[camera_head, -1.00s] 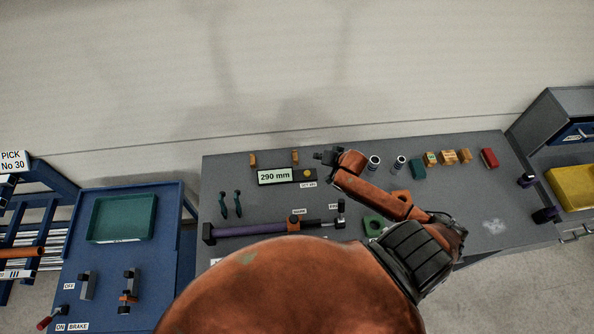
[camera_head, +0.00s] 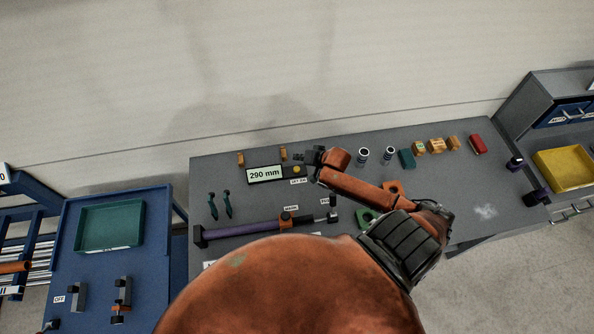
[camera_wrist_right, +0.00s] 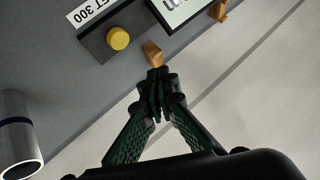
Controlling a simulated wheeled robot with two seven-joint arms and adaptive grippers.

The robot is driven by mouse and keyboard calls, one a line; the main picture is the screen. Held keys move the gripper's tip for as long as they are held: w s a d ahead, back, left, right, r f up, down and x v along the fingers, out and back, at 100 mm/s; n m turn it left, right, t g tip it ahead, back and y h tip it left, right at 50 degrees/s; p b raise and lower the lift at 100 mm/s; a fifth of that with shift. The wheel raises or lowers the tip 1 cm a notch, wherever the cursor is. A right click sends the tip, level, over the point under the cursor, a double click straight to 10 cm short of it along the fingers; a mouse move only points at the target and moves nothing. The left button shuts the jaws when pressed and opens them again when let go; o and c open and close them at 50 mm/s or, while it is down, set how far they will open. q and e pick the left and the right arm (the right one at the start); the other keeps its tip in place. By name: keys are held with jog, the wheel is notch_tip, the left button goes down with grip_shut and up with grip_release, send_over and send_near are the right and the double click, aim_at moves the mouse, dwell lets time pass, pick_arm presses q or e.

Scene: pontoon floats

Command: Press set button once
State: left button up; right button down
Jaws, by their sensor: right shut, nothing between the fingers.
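The yellow set button (camera_wrist_right: 118,39) sits on a dark box beside the display, with a "SET 300" label (camera_wrist_right: 88,11) next to it. In the head view the display (camera_head: 265,174) reads 290 mm, and the button shows small at its right end (camera_head: 297,169). My right gripper (camera_head: 304,157) is just behind and to the right of the display box. In the right wrist view its fingers (camera_wrist_right: 156,80) are shut and empty, apart from the button, with the tips close to a small orange block (camera_wrist_right: 153,55). My left gripper is not in view.
A purple-handled tool (camera_head: 228,231) lies in front of the display. A green tray (camera_head: 110,226) is at left.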

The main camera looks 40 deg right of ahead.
jog(key=b, duration=0.4)
send_over(298, 170)
notch_tip(298, 170, down, 4)
jog(key=shift+d+f, duration=0.1)
jog(key=shift+d, duration=0.05)
jog(key=shift+f, duration=0.9)
jog(key=shift+w+f, duration=0.1)
jog(key=shift+f, duration=0.25)
jog(key=shift+f, duration=0.5)
dwell(1.0)
jog(key=shift+r+p, duration=0.85)
jog(key=shift+p, duration=0.3)
jog(key=shift+r, duration=0.1)
